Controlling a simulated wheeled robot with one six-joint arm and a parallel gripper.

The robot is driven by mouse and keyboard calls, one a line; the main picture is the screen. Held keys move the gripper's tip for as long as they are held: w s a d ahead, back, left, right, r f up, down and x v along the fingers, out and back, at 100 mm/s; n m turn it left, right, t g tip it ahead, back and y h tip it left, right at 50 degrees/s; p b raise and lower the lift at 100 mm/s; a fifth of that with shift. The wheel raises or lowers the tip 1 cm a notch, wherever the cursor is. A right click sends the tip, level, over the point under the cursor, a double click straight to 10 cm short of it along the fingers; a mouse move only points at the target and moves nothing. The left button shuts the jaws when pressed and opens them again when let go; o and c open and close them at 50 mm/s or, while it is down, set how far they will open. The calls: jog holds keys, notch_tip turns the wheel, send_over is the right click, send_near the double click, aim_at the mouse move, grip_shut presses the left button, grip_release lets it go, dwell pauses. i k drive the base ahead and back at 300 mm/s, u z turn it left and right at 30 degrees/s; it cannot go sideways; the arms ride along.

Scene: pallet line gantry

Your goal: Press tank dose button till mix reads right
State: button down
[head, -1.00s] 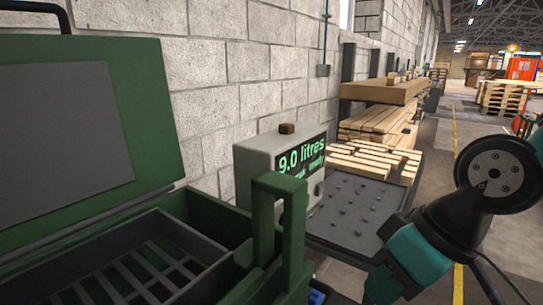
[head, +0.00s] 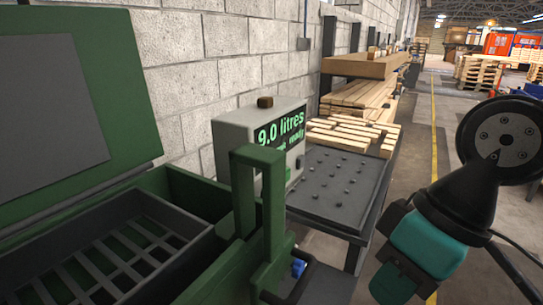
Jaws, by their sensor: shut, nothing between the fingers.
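A grey dosing box (head: 232,135) stands behind the green case's upright handle. Its dark display (head: 280,130) reads "9.0 litres" in green. A small brown block (head: 265,102) sits on top of the box. My arm, black and teal, is at the right, well apart from the box. I do not see my gripper's fingers.
The open green case (head: 190,195) with its upright handle (head: 243,200) fills the left foreground. A block wall (head: 235,50) runs along the left. The aisle floor beside the yellow line is open.

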aim_at(300, 161)
jog(key=u, duration=1.6)
jog(key=k, duration=1.35)
jog(key=z, duration=0.8)
jog(key=i, duration=1)
